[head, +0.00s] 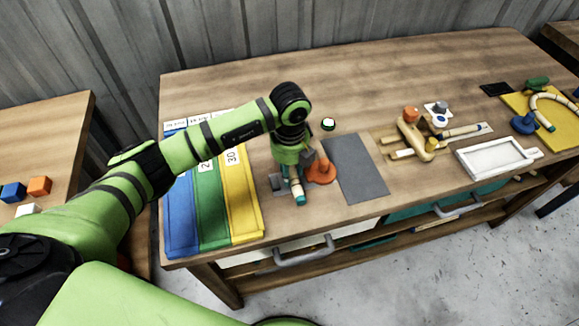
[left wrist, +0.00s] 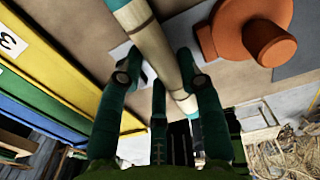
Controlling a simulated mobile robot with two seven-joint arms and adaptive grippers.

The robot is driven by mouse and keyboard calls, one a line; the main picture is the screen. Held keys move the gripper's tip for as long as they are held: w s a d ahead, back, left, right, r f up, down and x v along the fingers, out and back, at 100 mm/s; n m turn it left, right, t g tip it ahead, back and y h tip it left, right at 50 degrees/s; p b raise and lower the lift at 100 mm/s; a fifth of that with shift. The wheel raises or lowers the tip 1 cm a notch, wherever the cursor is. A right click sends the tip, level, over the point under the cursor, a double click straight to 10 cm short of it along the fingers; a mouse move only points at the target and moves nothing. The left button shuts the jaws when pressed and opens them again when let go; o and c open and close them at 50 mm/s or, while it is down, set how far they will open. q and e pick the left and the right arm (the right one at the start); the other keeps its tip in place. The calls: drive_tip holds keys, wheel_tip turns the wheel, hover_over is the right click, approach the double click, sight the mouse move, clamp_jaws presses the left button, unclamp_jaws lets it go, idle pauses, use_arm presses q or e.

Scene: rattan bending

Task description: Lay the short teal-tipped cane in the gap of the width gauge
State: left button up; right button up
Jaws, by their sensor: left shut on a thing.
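The short teal-tipped cane (head: 297,188) is pale with a teal end, and it sits under my left gripper (head: 292,168). In the left wrist view the cane (left wrist: 155,45) runs between the fingers of my left gripper (left wrist: 165,80), which is shut on it. The grey width gauge (head: 276,182) lies on the table just beneath and to the left of the cane; a pale piece of it (left wrist: 124,52) shows behind the cane in the wrist view. The gripper and cane hide most of the gauge, so I cannot tell whether the cane touches it. My right gripper is out of view.
An orange knobbed piece (head: 321,171) stands close to the right of the cane, beside a dark grey mat (head: 370,185). Blue, green and yellow numbered strips (head: 242,205) lie to the left. A wooden jig (head: 415,138) and white tray (head: 470,161) are farther right.

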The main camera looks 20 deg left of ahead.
use_arm(q)
drive_tip(key=shift+f, duration=0.1)
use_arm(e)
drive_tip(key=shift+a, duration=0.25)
use_arm(q)
drive_tip(key=o, duration=1.2)
drive_tip(key=shift+c, duration=0.2)
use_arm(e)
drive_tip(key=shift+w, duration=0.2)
use_arm(q)
wheel_tip(320, 180, up, 12)
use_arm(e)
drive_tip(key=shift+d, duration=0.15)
